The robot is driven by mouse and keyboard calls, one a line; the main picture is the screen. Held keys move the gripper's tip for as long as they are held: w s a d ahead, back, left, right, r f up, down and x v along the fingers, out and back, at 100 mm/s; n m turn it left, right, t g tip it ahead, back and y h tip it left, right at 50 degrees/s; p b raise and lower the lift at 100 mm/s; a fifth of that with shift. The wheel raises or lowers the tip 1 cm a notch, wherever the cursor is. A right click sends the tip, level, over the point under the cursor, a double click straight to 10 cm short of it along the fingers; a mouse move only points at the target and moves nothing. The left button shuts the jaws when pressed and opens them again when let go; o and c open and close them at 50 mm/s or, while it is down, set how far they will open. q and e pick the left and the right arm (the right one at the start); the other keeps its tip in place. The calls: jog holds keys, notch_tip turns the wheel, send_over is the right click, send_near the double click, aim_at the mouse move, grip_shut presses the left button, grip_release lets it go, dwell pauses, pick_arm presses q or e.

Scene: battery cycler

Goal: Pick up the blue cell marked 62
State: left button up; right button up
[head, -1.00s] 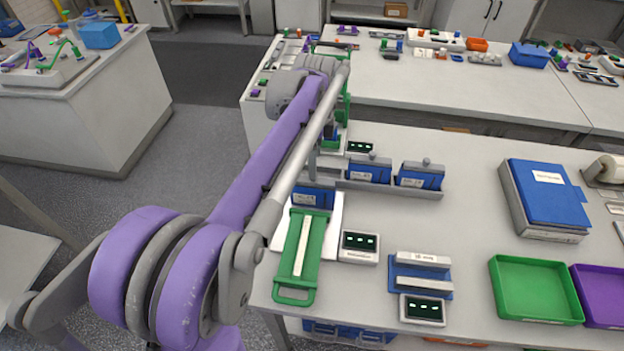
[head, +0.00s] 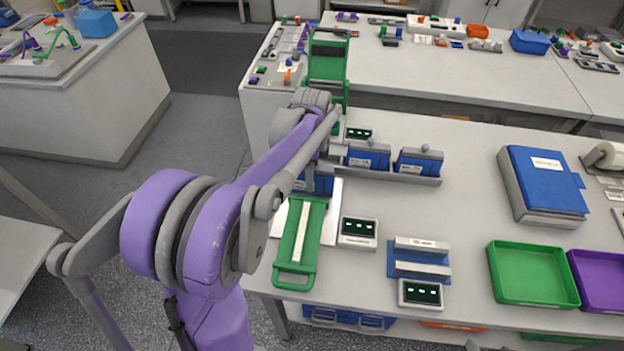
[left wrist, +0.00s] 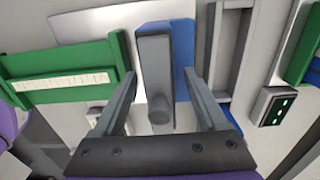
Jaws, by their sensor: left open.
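Three blue cells with grey tops show in the head view: one (head: 367,157) and another (head: 418,161) in a grey rack (head: 400,178), and a third (head: 319,182) on a white plate, partly hidden by my left arm. Their markings are too small to read, so I cannot tell which is 62. In the left wrist view, my left gripper (left wrist: 159,76) is open, its fingers on either side of a blue cell's grey top (left wrist: 155,50) and round knob. I cannot tell whether the fingers touch it. In the head view my arm hides the gripper. My right gripper is not in view.
Green (head: 532,274) and purple bins stand farther right.

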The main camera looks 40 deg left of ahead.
pick_arm(q)
grip_shut()
dwell(0.3)
jog(key=shift+r, duration=0.1)
dwell(1.0)
